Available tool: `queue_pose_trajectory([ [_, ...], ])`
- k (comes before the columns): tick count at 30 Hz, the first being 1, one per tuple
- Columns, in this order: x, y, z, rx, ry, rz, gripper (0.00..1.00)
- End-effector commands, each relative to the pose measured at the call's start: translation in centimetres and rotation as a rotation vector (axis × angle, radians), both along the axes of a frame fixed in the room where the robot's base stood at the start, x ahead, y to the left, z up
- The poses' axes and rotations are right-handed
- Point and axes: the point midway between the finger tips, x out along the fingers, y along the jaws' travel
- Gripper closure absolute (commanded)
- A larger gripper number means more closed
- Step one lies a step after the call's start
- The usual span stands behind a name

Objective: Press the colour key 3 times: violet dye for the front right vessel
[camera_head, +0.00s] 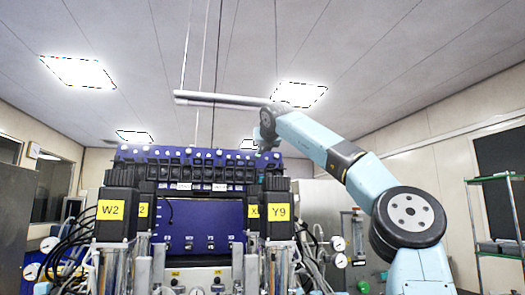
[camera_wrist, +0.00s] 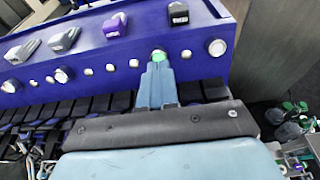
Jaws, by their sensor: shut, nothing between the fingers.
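The front right vessel unit (camera_head: 279,222) carries a yellow label reading Y9. Behind it stands the blue control bank (camera_head: 215,157), whose blue front (camera_wrist: 200,68) fills the upper wrist view. A row of large and small round keys runs along that front. A green-lit round key (camera_wrist: 158,55) is right at my fingertips. Above the row sit several coloured blocks, among them a violet one (camera_wrist: 116,25). My gripper (camera_wrist: 157,71) is shut and empty, pointing at the green key. I cannot tell whether it touches it. In the head view my gripper (camera_head: 267,146) is at the bank's right part.
A large white key (camera_wrist: 217,47) is to the right of my fingertips, with a small one between. The front left unit (camera_head: 110,212) is labelled W2. Dark slats (camera_wrist: 60,112) lie below the bank. A metal shelf rack (camera_head: 495,215) stands far right.

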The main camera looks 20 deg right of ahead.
Motion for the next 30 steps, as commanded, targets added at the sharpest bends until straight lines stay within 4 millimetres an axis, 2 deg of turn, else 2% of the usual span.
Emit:
queue_pose_trajectory([
  [30, 2.4, -0.2, -0.7, 0.000, 0.000, 0.000, 1.00],
])
